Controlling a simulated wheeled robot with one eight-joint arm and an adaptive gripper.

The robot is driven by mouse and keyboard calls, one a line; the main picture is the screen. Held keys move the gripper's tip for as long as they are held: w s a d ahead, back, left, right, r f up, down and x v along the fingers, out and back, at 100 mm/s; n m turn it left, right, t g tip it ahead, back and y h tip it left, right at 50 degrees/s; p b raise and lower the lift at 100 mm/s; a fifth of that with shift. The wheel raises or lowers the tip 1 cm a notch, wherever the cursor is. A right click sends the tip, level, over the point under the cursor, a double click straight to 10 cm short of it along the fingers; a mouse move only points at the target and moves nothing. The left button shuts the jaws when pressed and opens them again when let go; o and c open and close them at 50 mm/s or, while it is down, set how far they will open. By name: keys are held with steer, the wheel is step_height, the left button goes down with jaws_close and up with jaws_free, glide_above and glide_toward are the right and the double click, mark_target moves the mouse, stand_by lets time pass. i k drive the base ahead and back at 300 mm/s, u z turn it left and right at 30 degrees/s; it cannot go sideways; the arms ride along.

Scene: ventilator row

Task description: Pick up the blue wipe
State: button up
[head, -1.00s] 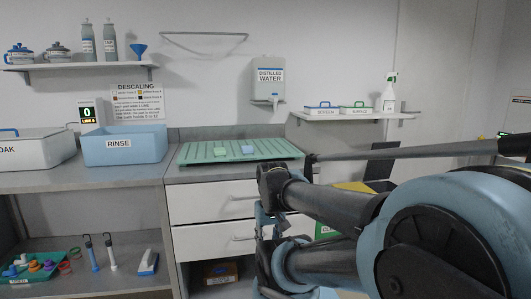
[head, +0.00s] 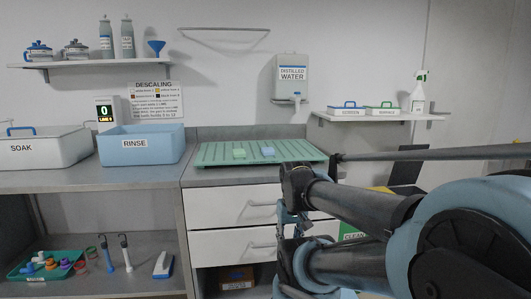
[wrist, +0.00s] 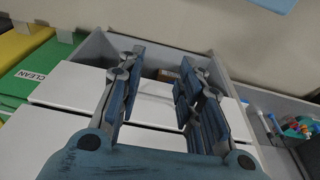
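Beyond the fingers are white drawer fronts and an edge of the counter unit. No wipe shows in the wrist view. In the head view my folded arm is right of the tray and its front end is low, before the drawers, apart from the wipe.
A blue RINSE basin (head: 141,149) and a white SOAK basin (head: 48,151) stand left of the tray. A water dispenser (head: 291,77) hangs behind. White drawers (head: 235,206) are below the tray. A green CLEAN bin (wrist: 33,75) is left in the wrist view.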

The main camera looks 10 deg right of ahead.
mark_target(267, 151)
steer(key=i, duration=0.3)
steer(key=k, duration=0.5)
steer(key=u, duration=1.3)
steer(key=i, duration=0.8)
steer(key=z, duration=2.35)
